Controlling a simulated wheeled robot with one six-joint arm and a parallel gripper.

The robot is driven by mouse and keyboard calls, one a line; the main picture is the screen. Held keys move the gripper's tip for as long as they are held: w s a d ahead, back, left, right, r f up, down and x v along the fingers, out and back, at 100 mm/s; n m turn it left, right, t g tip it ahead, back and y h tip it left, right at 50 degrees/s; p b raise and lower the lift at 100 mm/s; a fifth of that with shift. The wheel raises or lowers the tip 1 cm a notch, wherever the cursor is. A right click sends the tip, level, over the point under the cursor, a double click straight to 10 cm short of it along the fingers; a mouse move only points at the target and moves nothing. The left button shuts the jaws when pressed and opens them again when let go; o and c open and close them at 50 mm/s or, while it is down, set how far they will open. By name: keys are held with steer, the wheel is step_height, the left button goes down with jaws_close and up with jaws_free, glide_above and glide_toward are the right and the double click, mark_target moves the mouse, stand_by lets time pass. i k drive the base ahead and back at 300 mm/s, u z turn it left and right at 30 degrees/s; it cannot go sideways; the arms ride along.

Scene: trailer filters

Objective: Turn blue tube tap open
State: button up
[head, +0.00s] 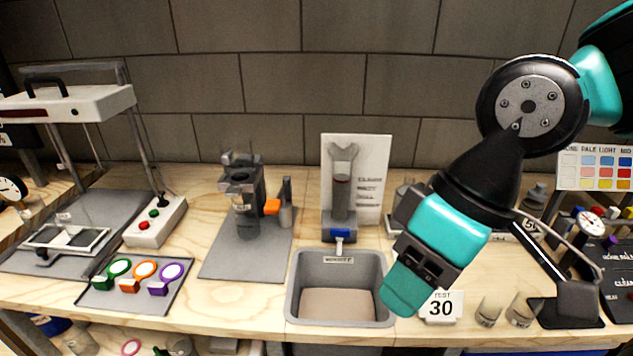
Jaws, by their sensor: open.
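The blue tap (339,233) sits at the foot of an upright clear tube (341,190), which stands in a grey holder in front of a white printed card (372,175). The tap is just above the back rim of a grey basin (337,258). Whether it is open or shut is too small to tell. My gripper (405,289) points down at the basin's right edge, to the right of the tap and apart from it. It holds nothing that I can see. Its fingertips are hard to make out from this angle.
A dark tray with colored rings (143,274) and a grey mat with a grey device (241,200) are to the left. A "TEST 30" card (440,306) and small beakers (488,311) stand right of my gripper.

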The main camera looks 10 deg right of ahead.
mark_target(334, 232)
steer(key=z, duration=1.65)
steer(key=k, duration=1)
steer(key=u, duration=1.6)
steer(key=i, duration=0.5)
steer(key=u, duration=0.1)
